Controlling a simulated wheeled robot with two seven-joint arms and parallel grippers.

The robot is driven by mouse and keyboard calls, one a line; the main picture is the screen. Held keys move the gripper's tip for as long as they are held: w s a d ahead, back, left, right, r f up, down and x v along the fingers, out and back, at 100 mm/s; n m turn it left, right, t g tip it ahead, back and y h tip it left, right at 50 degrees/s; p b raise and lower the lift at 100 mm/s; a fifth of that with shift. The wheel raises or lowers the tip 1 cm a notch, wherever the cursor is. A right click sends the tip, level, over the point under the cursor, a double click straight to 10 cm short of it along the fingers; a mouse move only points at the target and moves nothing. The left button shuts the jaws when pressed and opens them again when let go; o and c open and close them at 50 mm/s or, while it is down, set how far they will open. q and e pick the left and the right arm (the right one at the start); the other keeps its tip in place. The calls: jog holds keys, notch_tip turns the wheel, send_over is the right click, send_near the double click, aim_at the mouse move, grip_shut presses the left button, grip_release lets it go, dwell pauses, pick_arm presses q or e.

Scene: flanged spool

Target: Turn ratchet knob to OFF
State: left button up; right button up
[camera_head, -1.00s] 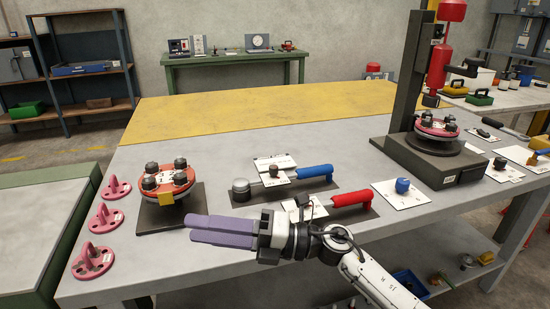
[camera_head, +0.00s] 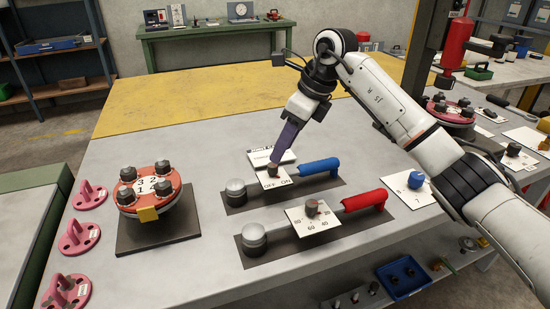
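The blue-handled ratchet (camera_head: 318,168) lies on a dark mat on the grey table. Its small dark knob (camera_head: 272,170) stands on a white card (camera_head: 270,181) marked OFF and ON. My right gripper (camera_head: 276,160) points down at this knob, with its purple fingertips at or just above the knob's top. The fingers overlap from this side, so I cannot tell their gap or whether they touch the knob. The knob's pointing direction is not clear. My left gripper is not in view.
A red-handled tool (camera_head: 364,200) with a numbered dial card (camera_head: 315,220) lies in front. An orange flanged spool (camera_head: 148,190) stands on a dark plate to the left, beside pink brackets (camera_head: 79,237). A blue knob (camera_head: 416,180) on a card is to the right.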

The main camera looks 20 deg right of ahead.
aim_at(273, 165)
jog(key=shift+x, duration=2.8)
jog(key=shift+w, duration=0.1)
jog(key=shift+r, duration=0.1)
grip_shut()
